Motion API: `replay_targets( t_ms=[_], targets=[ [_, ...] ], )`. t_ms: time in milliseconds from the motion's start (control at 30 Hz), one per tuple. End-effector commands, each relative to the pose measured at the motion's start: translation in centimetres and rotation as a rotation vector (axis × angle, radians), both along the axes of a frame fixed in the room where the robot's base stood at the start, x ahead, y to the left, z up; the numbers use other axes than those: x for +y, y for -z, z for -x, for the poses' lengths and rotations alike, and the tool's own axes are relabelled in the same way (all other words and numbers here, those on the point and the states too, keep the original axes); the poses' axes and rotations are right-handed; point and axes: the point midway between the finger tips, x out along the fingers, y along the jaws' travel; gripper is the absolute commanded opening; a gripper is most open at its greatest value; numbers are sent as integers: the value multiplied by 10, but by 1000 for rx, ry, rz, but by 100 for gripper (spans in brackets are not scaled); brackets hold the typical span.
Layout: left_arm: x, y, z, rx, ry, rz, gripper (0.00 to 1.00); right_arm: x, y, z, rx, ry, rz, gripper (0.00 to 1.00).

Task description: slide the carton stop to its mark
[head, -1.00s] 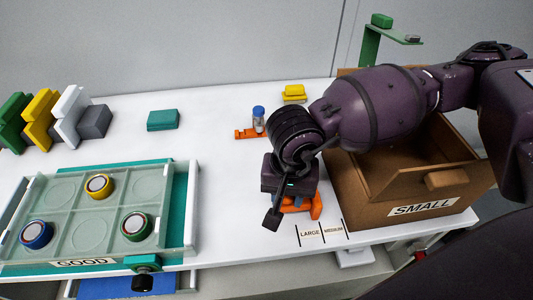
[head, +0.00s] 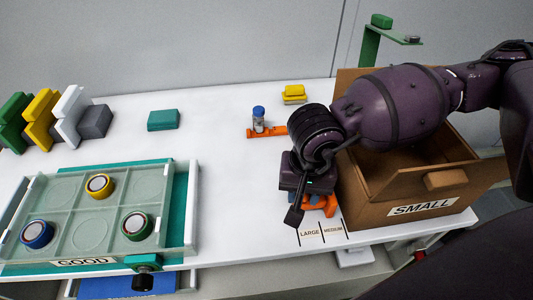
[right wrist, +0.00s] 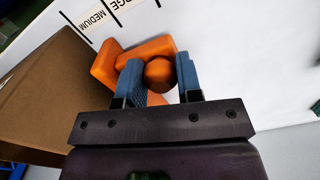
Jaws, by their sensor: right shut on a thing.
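The orange carton stop (head: 327,203) stands on the white table beside the carton, partly hidden by my right gripper in the head view. In the right wrist view the stop (right wrist: 150,48) shows an angled body and a round knob. My right gripper (right wrist: 160,78) has its blue fingers shut on that knob; it also shows in the head view (head: 308,202). The marks lie on the table by the front edge: LARGE (head: 310,232) and MEDIUM (head: 333,228), divided by black lines. The brown carton (head: 385,195) labelled SMALL stands right of the stop. My left gripper is out of view.
A green tray labelled GOOD (head: 85,262) with several round speaker parts is at left. An orange piece with a blue-capped bottle (head: 258,119) stands behind the gripper. Yellow blocks (head: 294,94) and a teal block (head: 163,120) lie farther back. The table's middle is clear.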

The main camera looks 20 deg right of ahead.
Motion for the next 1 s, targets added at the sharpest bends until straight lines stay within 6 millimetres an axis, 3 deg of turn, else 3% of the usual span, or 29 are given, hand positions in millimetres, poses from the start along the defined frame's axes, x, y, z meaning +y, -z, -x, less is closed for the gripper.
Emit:
replay_targets(
  t_ms=[600, 633, 800, 1000],
  targets=[
    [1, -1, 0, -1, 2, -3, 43, -17, 0, 5, -1, 1, 2, 9],
    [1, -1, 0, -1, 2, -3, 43, -17, 0, 5, -1, 1, 2, 34],
    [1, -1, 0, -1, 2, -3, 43, -17, 0, 5, 0, 1, 1, 60],
    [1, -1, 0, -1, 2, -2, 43, -16, 0, 5, -1, 0, 1, 63]
  ],
)
